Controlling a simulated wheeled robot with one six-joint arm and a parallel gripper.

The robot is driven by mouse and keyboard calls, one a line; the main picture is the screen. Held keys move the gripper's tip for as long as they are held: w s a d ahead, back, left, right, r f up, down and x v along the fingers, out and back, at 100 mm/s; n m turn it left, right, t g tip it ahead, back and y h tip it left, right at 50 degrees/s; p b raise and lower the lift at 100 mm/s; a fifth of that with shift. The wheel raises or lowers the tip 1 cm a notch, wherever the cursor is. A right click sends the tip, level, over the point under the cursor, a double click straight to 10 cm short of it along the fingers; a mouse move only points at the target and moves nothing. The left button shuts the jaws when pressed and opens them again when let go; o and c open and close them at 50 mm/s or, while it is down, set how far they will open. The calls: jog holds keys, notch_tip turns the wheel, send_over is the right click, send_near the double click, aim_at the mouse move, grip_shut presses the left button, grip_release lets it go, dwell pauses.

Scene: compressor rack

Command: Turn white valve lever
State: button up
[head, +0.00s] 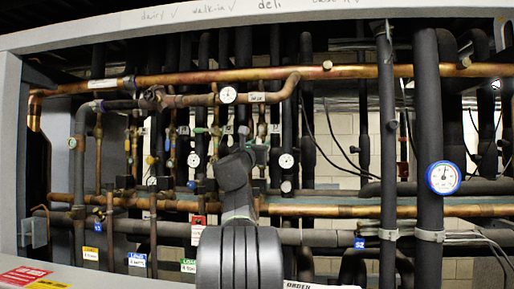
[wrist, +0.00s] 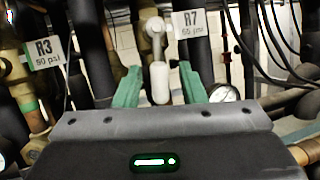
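My gripper (wrist: 160,71) has two green fingers, spread apart, one on each side of the lever. Gaps show between the lever and both fingers, so it is not clamped. I cannot tell from this view how deep the lever sits between the fingertips. In the head view my grey arm reaches up to the middle of the rack and hides much of that area; I cannot make out the lever clearly there.
Tags R3 (wrist: 44,53) and R7 (wrist: 191,24) flank the valve. A small gauge (wrist: 223,94) sits right of the fingers. Dark vertical pipes stand close on both sides. In the head view a copper pipe (head: 400,71) crosses above, and a blue-rimmed gauge (head: 443,177) is at right.

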jog(key=b+v, duration=0.5)
jog(key=v, duration=0.9)
jog(key=shift+w+r, duration=0.1)
jog(key=shift+c, duration=0.5)
jog(key=shift+r, duration=0.1)
jog(key=c, duration=0.3)
jog(key=r+m+p, duration=0.1)
jog(key=m, duration=0.1)
jog(key=a+r+m+g+p, duration=0.1)
jog(key=m+p, duration=0.1)
jog(key=r+m+p, duration=0.1)
jog(key=p, duration=0.1)
jog(key=shift+s+a+r+m, duration=0.2)
jog(key=shift+s+r+m, duration=0.15)
jog(key=shift+s+m, duration=0.05)
grip_shut()
jog(key=w+d+m+g+y+p, duration=0.2)
jog(key=w+d+m+p, duration=0.2)
jog(key=w+m+p, duration=0.5)
jog(key=shift+w+r+m+g+y+p, duration=0.2)
jog(key=shift+r+m+g+y+p, duration=0.25)
jog(key=shift+m+p, duration=1.05)
